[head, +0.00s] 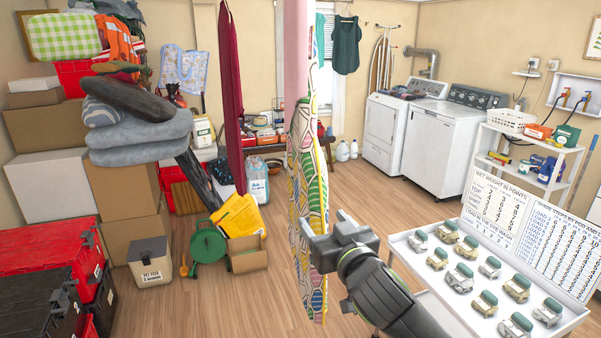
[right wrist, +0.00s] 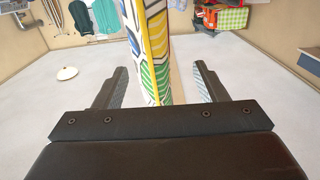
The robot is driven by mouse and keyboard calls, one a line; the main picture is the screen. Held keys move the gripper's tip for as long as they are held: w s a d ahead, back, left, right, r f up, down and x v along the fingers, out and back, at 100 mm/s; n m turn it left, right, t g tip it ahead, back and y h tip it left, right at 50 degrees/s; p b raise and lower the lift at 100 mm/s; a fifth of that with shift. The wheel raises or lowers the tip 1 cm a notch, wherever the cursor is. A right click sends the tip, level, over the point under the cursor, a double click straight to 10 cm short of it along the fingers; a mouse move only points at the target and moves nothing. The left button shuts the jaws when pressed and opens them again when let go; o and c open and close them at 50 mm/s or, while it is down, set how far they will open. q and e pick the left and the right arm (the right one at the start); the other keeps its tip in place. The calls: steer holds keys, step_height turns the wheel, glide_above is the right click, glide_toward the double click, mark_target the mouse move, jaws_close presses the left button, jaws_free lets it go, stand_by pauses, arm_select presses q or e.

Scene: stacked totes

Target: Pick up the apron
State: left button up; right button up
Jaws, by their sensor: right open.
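A long cloth with a white, yellow, green and pink geometric pattern (head: 310,190), which may be the apron, hangs upright in the middle of the head view. It is seen nearly edge-on, and a pink length hangs above it. My right gripper (head: 322,230) is at its lower part, with jaws open. In the right wrist view, the patterned cloth (right wrist: 147,45) runs between the two open fingers of the gripper (right wrist: 160,70), with a gap on both sides. A dark green apron-like garment (head: 346,46) hangs on the back wall. My left gripper is not in view.
A dark red cloth (head: 229,90) hangs left of the patterned one. A table with small clamp-like items (head: 400,246) and chart boards stands at right. Boxes (head: 40,190) and totes (head: 40,248) are stacked at left. The wooden floor between is mostly clear.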

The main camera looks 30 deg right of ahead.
mark_target(311, 204)
steer(key=b+x, duration=0.3)
steer(key=x, duration=0.4)
steer(key=shift+d+b, duration=0.15)
steer(key=shift+b, duration=0.2)
arm_select(q)
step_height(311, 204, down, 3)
steer(key=shift+p, duration=0.8)
arm_select(e)
steer(key=x, duration=0.6)
steer(key=shift+d+f, duration=0.15)
steer(key=shift+f, duration=0.15)
steer(key=c, duration=1.2)
steer(key=shift+r, duration=0.1)
